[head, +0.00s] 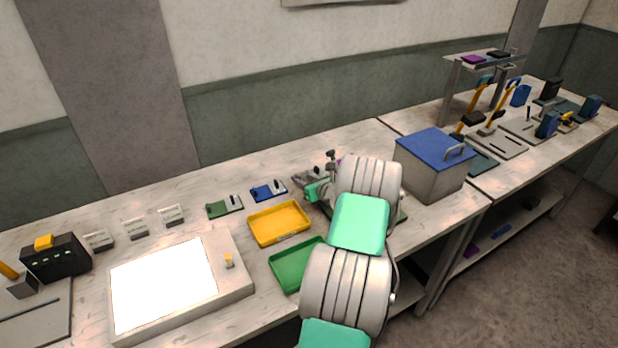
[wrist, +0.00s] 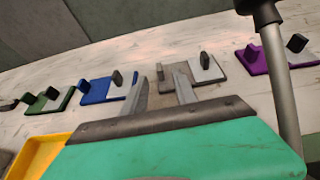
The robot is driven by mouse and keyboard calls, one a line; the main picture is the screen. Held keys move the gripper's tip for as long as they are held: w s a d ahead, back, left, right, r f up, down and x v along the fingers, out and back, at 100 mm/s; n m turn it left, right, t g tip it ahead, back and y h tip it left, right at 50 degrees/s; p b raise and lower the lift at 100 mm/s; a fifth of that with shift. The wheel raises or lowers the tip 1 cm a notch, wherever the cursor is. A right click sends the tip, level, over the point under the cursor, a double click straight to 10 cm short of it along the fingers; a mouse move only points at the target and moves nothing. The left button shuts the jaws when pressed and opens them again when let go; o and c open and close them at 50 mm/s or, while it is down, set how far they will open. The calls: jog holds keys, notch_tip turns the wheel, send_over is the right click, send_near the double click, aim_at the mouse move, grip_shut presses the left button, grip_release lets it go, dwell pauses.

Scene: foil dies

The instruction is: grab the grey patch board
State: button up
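The grey patch board (wrist: 207,74) lies flat on the bench in the wrist view, just ahead of my gripper. It has a lighter plate, a grey block at its left and a dark upright block at its right. My gripper (wrist: 161,76) is open, its two grey fingers apart and pointing toward the board's left part. Nothing is held between them. The right finger overlaps the board in the picture; I cannot tell whether they touch. In the head view my arm and gripper hide most of that area.
A yellow tray (head: 279,224), green tray (head: 285,270) and blue-lidded box (head: 432,172) are nearby.

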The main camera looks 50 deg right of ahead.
aim_at(299, 177)
jog(key=p+x, duration=0.1)
jog(key=x, duration=0.3)
jog(key=shift+w+d, duration=0.1)
jog(key=shift+w, duration=0.2)
grip_shut()
dwell(0.3)
